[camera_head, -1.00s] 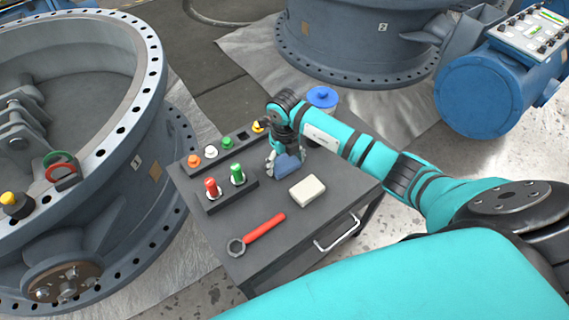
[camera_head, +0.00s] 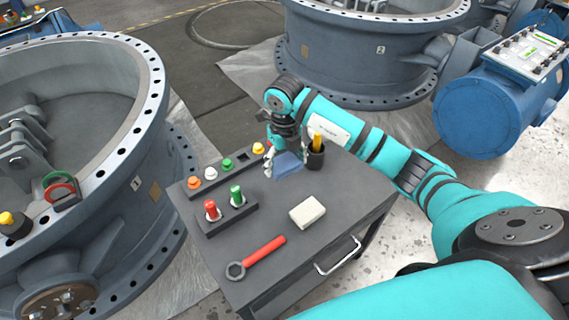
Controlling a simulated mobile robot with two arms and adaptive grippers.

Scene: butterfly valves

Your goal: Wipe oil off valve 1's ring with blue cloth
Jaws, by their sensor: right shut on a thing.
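Valve 1 (camera_head: 150,215) is the big grey valve at left, with a plate marked 1 on its side. Its flanged ring (camera_head: 158,85) with bolt holes runs around the top; I cannot make out oil on it. My right gripper (camera_head: 284,163) points down over the back of the tool cart and is shut on the blue cloth (camera_head: 289,166). The cloth hangs in folds between the fingers; I cannot tell whether it still touches the cart top. My left gripper is not in view.
The cart (camera_head: 325,235) carries a white block (camera_head: 307,212), a red-handled wrench (camera_head: 262,254), red and green tools in a holder (camera_head: 226,208), coloured knobs (camera_head: 228,164) and a black cup (camera_head: 316,155). Valve 2 (camera_head: 350,65) and a blue motor (camera_head: 490,105) stand behind.

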